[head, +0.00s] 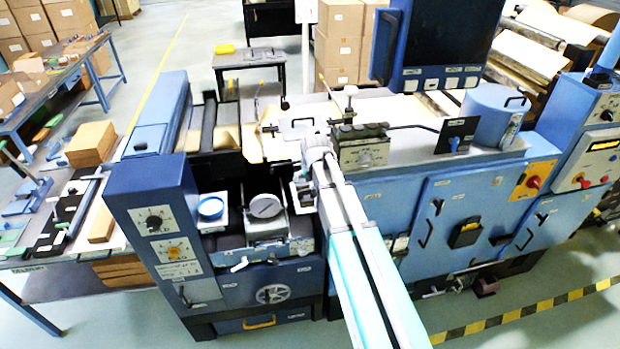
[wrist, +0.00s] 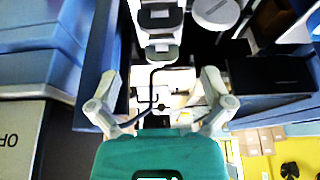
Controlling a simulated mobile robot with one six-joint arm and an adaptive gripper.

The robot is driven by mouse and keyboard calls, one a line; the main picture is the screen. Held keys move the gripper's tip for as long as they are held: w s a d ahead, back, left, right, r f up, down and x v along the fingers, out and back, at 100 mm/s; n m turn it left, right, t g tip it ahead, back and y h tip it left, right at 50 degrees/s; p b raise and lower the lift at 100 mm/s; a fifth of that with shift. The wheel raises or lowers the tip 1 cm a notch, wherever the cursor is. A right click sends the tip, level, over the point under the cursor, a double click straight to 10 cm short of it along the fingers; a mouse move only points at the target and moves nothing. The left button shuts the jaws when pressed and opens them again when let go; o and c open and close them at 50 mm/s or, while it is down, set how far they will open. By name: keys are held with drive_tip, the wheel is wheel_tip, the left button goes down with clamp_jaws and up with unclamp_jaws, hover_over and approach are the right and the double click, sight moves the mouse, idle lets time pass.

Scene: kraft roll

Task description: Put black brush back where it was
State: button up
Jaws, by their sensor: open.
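I cannot make out the black brush for certain in either view. My gripper (head: 303,188) is at the end of my arm, over the left part of the blue machine (head: 260,290). In the wrist view my gripper (wrist: 160,100) has its two pale fingers wide apart, with nothing held between them. Beyond the fingers are a thin bent black rod (wrist: 152,80) and a white fitting with black pads (wrist: 160,22). Much of the machine's inside is dark, and my arm hides part of its front.
A round gauge (head: 265,206) and a blue-rimmed round cup (head: 210,208) sit close left of my gripper. A blue cylinder (head: 495,112) is farther right. A side bench (head: 60,265) holds several tools.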

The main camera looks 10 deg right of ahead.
drive_tip(key=s+f+g, duration=0.1)
drive_tip(key=s+g, duration=0.3)
drive_tip(key=s, duration=2)
drive_tip(key=shift+s+f, duration=0.2)
